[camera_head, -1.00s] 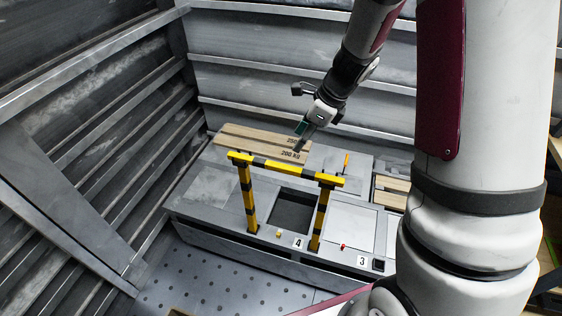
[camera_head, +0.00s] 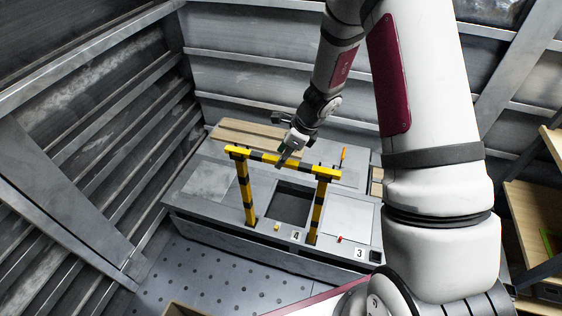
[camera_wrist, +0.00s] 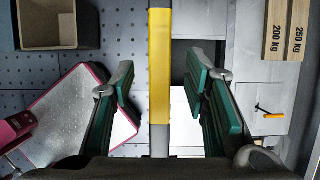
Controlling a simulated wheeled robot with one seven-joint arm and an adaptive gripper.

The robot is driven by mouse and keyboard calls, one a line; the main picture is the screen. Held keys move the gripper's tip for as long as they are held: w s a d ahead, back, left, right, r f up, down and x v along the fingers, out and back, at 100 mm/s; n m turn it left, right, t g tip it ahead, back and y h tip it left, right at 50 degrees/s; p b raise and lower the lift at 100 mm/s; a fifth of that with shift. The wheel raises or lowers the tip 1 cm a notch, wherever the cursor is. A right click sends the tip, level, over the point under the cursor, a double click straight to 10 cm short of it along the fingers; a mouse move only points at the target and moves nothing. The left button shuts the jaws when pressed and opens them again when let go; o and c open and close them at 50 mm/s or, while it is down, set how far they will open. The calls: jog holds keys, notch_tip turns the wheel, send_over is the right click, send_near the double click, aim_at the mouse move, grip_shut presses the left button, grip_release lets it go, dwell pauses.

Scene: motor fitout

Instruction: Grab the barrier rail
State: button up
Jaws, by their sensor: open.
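The barrier rail (camera_head: 313,168) is a yellow and black bar. In the head view it stands on two striped posts over a grey platform. My gripper (camera_head: 286,156) is at the middle of its top bar, pointing down. In the wrist view the yellow top bar (camera_wrist: 159,50) runs up the picture's middle, between the two green finger pads of my gripper (camera_wrist: 159,90). The fingers are open, with a gap between the bar and the pad on each side.
The grey platform (camera_head: 205,183) has a dark square opening (camera_head: 290,205) below the rail. Wooden planks (camera_head: 235,135) lie behind the rail. A brown open box (camera_wrist: 47,45) sits on the perforated floor.

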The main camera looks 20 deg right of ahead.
jog(key=shift+w+a+f, duration=0.1)
jog(key=shift+a+f, duration=0.1)
jog(key=shift+f, duration=0.3)
grip_shut()
jog(key=shift+r, duration=0.15)
